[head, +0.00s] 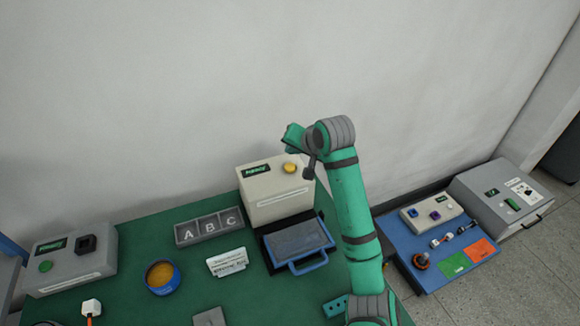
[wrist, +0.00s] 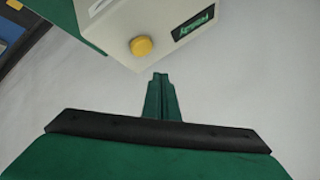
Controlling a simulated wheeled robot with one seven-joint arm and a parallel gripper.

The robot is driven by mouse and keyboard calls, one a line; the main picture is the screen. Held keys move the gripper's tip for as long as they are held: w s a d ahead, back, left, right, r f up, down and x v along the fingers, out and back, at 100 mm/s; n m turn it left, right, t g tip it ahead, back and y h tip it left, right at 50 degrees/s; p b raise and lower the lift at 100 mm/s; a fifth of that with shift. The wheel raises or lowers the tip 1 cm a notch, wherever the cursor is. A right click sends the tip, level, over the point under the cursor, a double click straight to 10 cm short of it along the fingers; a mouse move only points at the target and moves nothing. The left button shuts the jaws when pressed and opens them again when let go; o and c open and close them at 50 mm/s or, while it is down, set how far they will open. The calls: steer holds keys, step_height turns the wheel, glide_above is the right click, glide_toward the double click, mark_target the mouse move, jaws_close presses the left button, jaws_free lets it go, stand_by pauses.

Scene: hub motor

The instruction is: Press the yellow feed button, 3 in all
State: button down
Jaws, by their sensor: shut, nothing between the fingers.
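The yellow feed button (head: 290,168) is a round knob on the upper face of a cream box (head: 277,205) at the back of the green table. In the wrist view the button (wrist: 141,46) shows on the box face beside a dark green label, left of and above my fingertips. My gripper (head: 309,172) is in front of or above the box's right end, beside the button in the head view. In the wrist view my gripper (wrist: 160,78) has its fingers together and empty. A gap shows between the fingertips and the button in the wrist view.
A blue-handled tray (head: 325,262) lies before the box. An A-B-C rack (head: 208,228), a white card (head: 226,262) and a blue tub (head: 162,277) stand left. A grey box (head: 70,262) with a green button is far left. A blue panel (head: 400,258) is right.

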mark_target(292, 169)
steer(key=shift+f, duration=1.85)
steer(key=shift+f, duration=0.2)
stand_by(0.5)
steer(key=shift+f, duration=0.25)
steer(key=shift+f, duration=0.5)
stand_by(0.9)
steer(key=shift+r, duration=0.95)
steer(key=shift+r, duration=0.1)
steer(key=shift+r, duration=2.4)
